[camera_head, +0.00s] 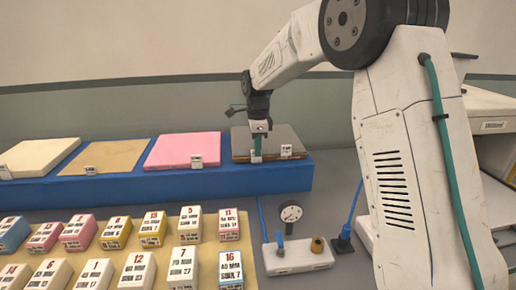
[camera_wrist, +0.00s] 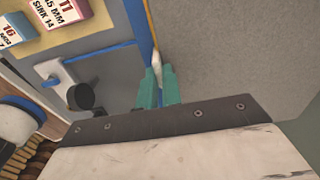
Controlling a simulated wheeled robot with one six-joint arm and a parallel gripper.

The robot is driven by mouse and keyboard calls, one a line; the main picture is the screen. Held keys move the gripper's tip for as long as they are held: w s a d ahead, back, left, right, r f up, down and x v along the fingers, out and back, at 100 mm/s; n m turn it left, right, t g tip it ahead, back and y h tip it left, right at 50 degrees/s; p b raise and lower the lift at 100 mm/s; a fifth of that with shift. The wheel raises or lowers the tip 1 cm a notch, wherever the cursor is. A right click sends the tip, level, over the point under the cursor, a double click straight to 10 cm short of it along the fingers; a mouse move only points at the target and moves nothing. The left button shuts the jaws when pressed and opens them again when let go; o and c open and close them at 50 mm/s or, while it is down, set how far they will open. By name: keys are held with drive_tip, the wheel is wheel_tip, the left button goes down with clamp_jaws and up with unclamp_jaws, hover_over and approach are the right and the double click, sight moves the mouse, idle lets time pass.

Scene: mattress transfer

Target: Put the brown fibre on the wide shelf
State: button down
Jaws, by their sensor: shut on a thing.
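A dark grey-brown pad (camera_head: 285,138) lies flat at the right end of a long blue platform (camera_head: 200,180). My gripper (camera_head: 257,147) points down at its front edge. Its teal fingers (camera_wrist: 157,88) are close together there in the wrist view, with a small white piece between the tips. The pad seems to be the large grey surface (camera_wrist: 230,60) in that view. A tan-brown pad (camera_head: 105,158) lies apart, further left. I cannot tell from colour alone which pad is the brown fibre. No shelf is clearly identifiable as the wide shelf.
A pink pad (camera_head: 183,149) and a cream pad (camera_head: 35,157) share the platform. Several labelled blocks stand on a tan board (camera_head: 225,262) in front. A gauge (camera_head: 291,213), a white power strip (camera_head: 298,256) and blue cables lie nearby. A white cabinet (camera_head: 492,122) stands at right.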

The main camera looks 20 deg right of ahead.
drive_tip(key=shift+f, duration=0.2)
drive_tip(key=c, duration=1.6)
unclamp_jaws()
drive_tip(key=shift+o, duration=0.2)
wheel_tip(320, 180, up, 12)
drive_tip(key=s+r+n, duration=0.4)
drive_tip(key=s, duration=0.5)
drive_tip(key=s+d+n, duration=0.1)
drive_tip(key=s+n, duration=0.5)
drive_tip(key=s, duration=0.8)
drive_tip(key=s+f+n, duration=0.4)
drive_tip(key=s+n, duration=0.1)
drive_tip(key=s, duration=0.5)
drive_tip(key=s+f+n+t, duration=0.1)
drive_tip(key=s+f+n, duration=0.4)
drive_tip(key=s, duration=0.5)
drive_tip(key=shift+s+d, duration=0.4)
drive_tip(key=shift+d, duration=0.05)
